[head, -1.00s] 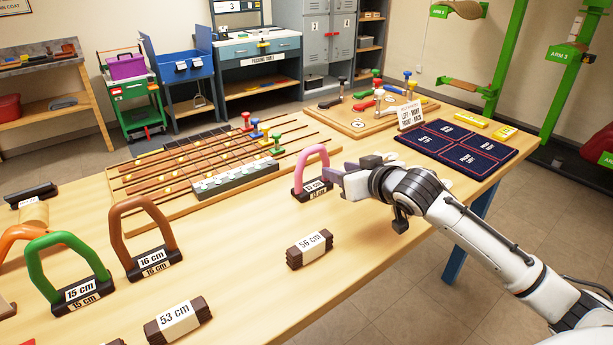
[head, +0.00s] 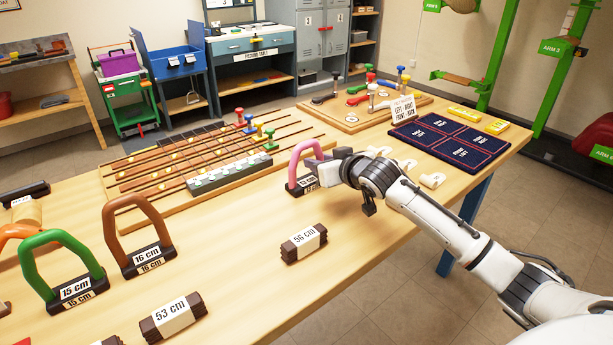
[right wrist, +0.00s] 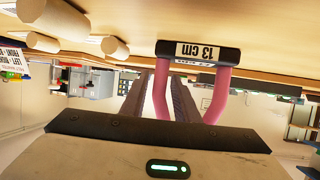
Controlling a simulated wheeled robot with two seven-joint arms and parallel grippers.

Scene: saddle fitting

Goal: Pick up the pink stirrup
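The pink stirrup (head: 293,165) stands upright in its black base near the middle of the table; its label reads 13 cm in the right wrist view (right wrist: 215,96). That view is upside down. My right gripper (head: 318,168) is at the stirrup from the right and hides part of it in the head view. In the right wrist view its two dark fingers (right wrist: 160,80) are apart, with one pink leg between them and the other leg outside to the right. A gap shows beside the inner leg. My left gripper is not in view.
A brown stirrup (head: 153,212) and a green stirrup (head: 62,242) stand at the left. A 56 cm bundle (head: 304,243) and a 53 cm bundle (head: 173,317) lie in front. A slotted board (head: 120,188) lies behind, and a dark blue mat (head: 452,137) at right.

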